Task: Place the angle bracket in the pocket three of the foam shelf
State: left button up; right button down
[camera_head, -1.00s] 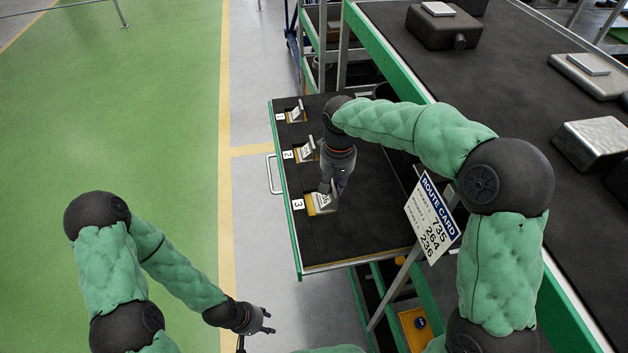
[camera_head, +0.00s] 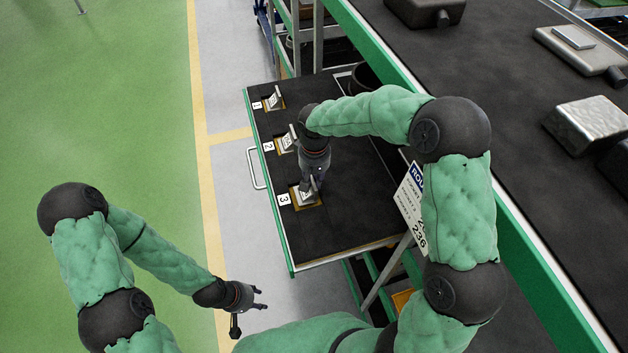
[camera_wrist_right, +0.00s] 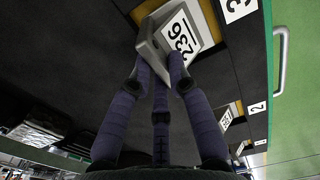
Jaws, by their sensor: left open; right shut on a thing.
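The foam shelf (camera_head: 345,215) is a dark pulled-out drawer with numbered pockets along its left side. My right gripper (camera_head: 308,190) is at pocket three (camera_head: 317,203), by the label 3. It is shut on the grey angle bracket (camera_head: 301,196), which carries a white label. In the right wrist view the fingers (camera_wrist_right: 160,75) hold the bracket (camera_wrist_right: 150,45), and its label reads 236. The bracket is at the yellow-edged pocket; whether it touches the bottom is hidden. My left gripper (camera_head: 258,298) is open and empty, out over the floor left of the shelf.
Labelled brackets sit in pocket one (camera_head: 273,101) and pocket two (camera_head: 285,143). A partly hidden route card (camera_head: 410,205) hangs right of the shelf. A dark bench (camera_head: 500,100) with metal parts stands at the right. Open floor (camera_head: 110,120) lies to the left.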

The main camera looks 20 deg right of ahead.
jog(key=shift+w+f, duration=0.15)
jog(key=shift+f, duration=0.45)
jog(key=shift+f, duration=0.15)
jog(key=c, duration=1.2)
grip_release()
jog(key=shift+o, duration=0.2)
notch_tip(320, 180, up, 12)
jog(key=shift+r+b, duration=0.2)
jog(key=shift+b, duration=0.1)
